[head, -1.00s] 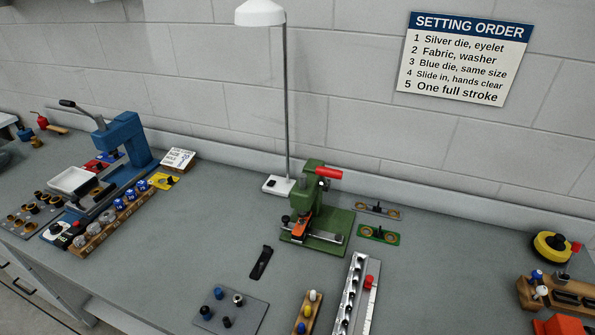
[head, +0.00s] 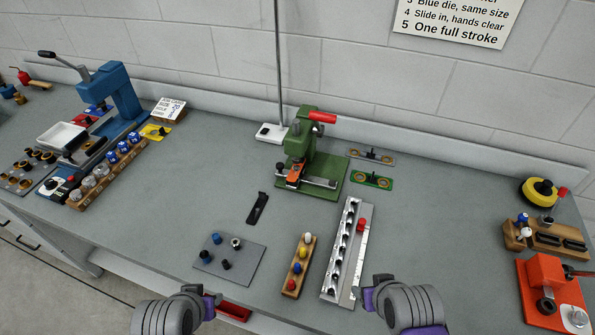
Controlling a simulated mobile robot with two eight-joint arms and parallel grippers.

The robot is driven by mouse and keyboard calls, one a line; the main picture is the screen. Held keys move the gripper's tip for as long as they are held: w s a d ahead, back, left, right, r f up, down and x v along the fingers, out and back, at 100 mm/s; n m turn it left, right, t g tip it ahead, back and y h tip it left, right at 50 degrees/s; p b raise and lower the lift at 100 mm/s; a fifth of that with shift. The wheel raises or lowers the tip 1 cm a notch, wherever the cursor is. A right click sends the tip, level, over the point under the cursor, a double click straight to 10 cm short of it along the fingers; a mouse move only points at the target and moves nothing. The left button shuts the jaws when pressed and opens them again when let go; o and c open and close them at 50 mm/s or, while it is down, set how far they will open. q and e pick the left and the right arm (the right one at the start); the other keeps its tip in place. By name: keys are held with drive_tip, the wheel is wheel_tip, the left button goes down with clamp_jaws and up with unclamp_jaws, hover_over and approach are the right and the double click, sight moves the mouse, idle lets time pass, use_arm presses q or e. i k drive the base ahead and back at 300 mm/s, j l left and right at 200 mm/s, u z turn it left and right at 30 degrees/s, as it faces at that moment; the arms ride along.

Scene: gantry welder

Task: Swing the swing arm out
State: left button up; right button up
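The green press (head: 318,158) stands near the back of the bench at the middle of the head view, with a red handle (head: 322,117) at its top right. An orange piece (head: 295,173), possibly the swing arm, sits low at the front of the press; its exact swing position is too small to tell. My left gripper (head: 213,298) is at the bench's front edge, below the grey plate. My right gripper (head: 362,297) is near the front end of the silver rail. Both are well short of the press, and their fingers are too small to read.
A grey plate with pegs (head: 244,271), a wooden peg block (head: 292,289) and a silver rail (head: 336,290) stand between my grippers and the press. A black flat piece (head: 258,207) lies left of centre. A blue press (head: 124,92) is left, an orange tool (head: 540,280) right.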

sight(317, 181)
drive_tip(key=i+j+z, duration=0.6)
drive_tip(key=j+z, duration=0.15)
